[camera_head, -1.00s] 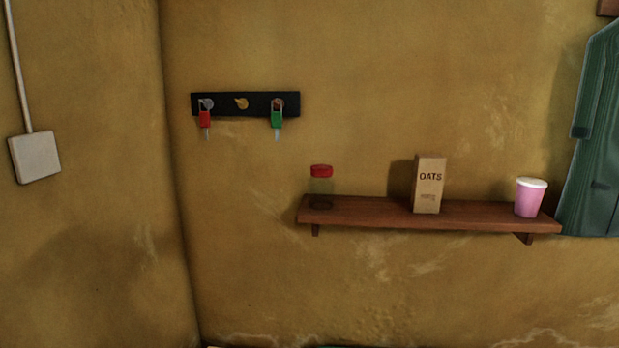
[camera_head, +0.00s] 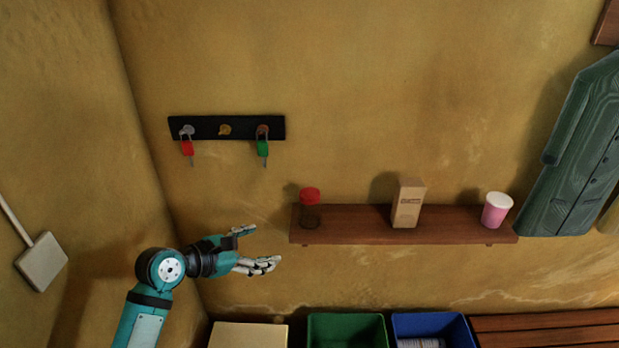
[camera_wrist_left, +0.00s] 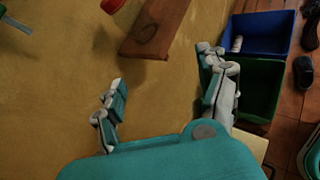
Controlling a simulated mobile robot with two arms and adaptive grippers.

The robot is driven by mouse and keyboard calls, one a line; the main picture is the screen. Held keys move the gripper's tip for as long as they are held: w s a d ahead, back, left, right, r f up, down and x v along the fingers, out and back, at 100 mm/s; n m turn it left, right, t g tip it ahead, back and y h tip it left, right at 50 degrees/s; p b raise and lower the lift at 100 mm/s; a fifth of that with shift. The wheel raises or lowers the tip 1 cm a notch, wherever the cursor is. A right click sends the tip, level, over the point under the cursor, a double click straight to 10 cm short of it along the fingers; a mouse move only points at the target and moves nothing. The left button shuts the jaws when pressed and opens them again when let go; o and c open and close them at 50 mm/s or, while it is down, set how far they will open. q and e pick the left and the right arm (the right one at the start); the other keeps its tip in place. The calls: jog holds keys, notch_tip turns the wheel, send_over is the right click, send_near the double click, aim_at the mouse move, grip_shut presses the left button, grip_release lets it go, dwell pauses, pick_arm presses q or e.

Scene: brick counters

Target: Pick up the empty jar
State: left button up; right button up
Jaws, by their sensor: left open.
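The jar (camera_head: 310,212) is clear glass with a red lid and stands upright at the left end of the wooden shelf (camera_head: 350,236). It looks empty. My left gripper (camera_head: 262,247) is open and empty, left of the shelf end and a little lower in the head view, apart from the jar. In the left wrist view, the open fingers (camera_wrist_left: 162,68) point toward the shelf end (camera_wrist_left: 163,25). The jar's red lid (camera_wrist_left: 112,4) shows at the top edge there, with a faint ring from its base on the shelf. My right gripper is not in view.
A carton (camera_head: 408,206) and a pink cup (camera_head: 496,211) stand farther right on the shelf. A key rack (camera_head: 226,128) hangs above. Below are a beige box (camera_head: 248,336), a green bin (camera_head: 345,318) and a blue bin (camera_head: 432,320). A coat (camera_head: 575,160) hangs right.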

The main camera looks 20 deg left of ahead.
pick_arm(q)
notch_tip(320, 180, up, 10)
jog(key=w+n+t+p, duration=0.1)
jog(key=n+p, duration=0.1)
jog(key=n, duration=0.2)
jog(key=p, duration=0.2)
send_near(307, 194)
jog(key=shift+h, duration=0.4)
jog(key=x, duration=0.5)
jog(key=shift+w+d+f, duration=0.15)
jog(key=shift+w+f, duration=0.1)
jog(key=shift+f, duration=0.05)
jog(key=p+x, duration=0.1)
jog(key=x, duration=0.3)
jog(key=shift+w+f, duration=0.1)
jog(key=shift+w, duration=0.3)
jog(key=shift+w+d+f, duration=0.15)
jog(key=shift+w, duration=0.05)
jog(key=shift+s, duration=0.1)
jog(key=c, duration=1.4)
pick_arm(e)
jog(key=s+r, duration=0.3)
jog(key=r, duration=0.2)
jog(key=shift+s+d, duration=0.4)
